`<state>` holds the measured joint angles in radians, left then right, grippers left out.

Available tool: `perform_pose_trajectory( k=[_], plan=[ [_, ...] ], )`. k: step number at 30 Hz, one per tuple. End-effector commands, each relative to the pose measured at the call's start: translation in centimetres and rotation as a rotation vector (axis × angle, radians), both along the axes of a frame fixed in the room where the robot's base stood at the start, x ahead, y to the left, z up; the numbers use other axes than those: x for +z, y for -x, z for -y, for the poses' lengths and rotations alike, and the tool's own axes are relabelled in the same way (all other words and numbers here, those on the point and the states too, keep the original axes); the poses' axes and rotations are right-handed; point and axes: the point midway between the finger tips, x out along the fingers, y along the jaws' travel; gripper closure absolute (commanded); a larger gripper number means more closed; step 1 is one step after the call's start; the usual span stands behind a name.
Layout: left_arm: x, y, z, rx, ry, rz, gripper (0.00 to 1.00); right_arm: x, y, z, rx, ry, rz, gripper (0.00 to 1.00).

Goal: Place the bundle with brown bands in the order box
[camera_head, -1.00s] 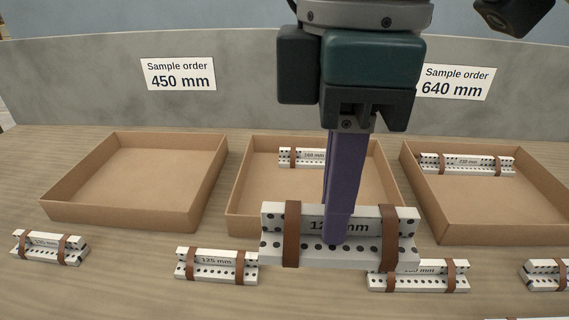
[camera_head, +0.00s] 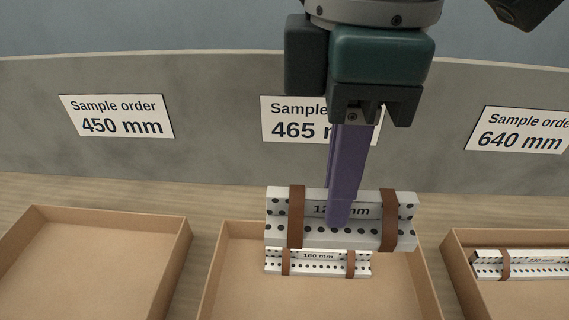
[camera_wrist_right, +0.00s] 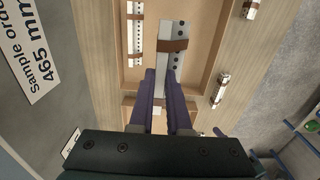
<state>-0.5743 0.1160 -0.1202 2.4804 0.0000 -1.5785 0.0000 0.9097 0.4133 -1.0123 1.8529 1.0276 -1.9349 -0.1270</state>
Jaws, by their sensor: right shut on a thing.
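My right gripper (camera_head: 338,222) is shut on a white perforated bundle with two brown bands (camera_head: 282,232), its label partly hidden by the finger. It holds the bundle level, above the middle order box (camera_head: 212,275) under the 465 mm sign. The held bundle (camera_wrist_right: 173,50) also shows between the purple fingers (camera_wrist_right: 163,88) in the right wrist view. A bundle labelled 160 mm (camera_head: 318,267) with brown bands lies inside the middle box, just below the held bundle in the picture. My left gripper is not in view.
A cardboard box (camera_head: 180,250) at the left, under the 450 mm sign (camera_head: 118,117), looks empty. The right box (camera_head: 452,262), under the 640 mm sign (camera_head: 520,130), holds a bundle (camera_head: 520,266). A grey panel (camera_head: 225,110) stands behind the boxes.

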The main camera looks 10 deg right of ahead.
Motion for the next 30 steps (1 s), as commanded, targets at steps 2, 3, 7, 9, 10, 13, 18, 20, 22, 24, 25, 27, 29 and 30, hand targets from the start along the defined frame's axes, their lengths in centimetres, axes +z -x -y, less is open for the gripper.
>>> perform_pose_trajectory(
  k=[2,3,7,9,10,13,18,20,22,24,25,27,29,30],
  plan=[
    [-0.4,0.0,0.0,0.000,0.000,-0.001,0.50,-1.4,0.2,0.0,0.001,0.002,-0.007,1.00],
    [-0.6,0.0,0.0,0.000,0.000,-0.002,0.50,-2.4,0.2,0.1,0.000,0.002,-0.006,1.00],
    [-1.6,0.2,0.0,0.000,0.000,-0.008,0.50,-6.3,0.2,0.1,-0.001,0.004,-0.007,1.00],
    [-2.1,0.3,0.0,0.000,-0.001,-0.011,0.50,-8.4,0.2,0.1,-0.001,0.004,-0.006,1.00],
    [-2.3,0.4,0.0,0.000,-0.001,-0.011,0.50,-9.3,0.2,0.1,0.000,0.004,-0.007,1.00],
    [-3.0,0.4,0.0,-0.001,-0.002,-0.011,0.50,-12.0,0.2,0.1,0.000,0.004,-0.006,1.00],
    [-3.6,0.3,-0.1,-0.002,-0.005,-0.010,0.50,-14.9,0.1,0.1,0.001,0.002,-0.003,1.00],
    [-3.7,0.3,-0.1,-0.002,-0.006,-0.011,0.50,-15.4,0.0,0.1,0.002,0.003,-0.002,1.00],
    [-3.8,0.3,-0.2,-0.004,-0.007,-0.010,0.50,-15.9,0.0,0.1,0.002,0.003,-0.002,1.00],
    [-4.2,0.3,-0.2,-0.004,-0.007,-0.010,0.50,-16.9,0.1,0.1,0.001,0.003,-0.003,1.00],
    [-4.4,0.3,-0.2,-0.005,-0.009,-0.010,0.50,-17.4,0.1,0.1,0.000,0.003,-0.003,1.00],
    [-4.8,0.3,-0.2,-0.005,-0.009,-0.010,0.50,-18.6,0.0,0.1,0.000,0.003,-0.004,1.00],
    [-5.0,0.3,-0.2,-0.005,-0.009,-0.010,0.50,-19.4,0.1,0.1,0.001,0.003,-0.003,1.00],
    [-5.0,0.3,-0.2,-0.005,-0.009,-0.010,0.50,-19.7,0.0,0.1,0.002,0.003,-0.002,1.00]
  ],
)
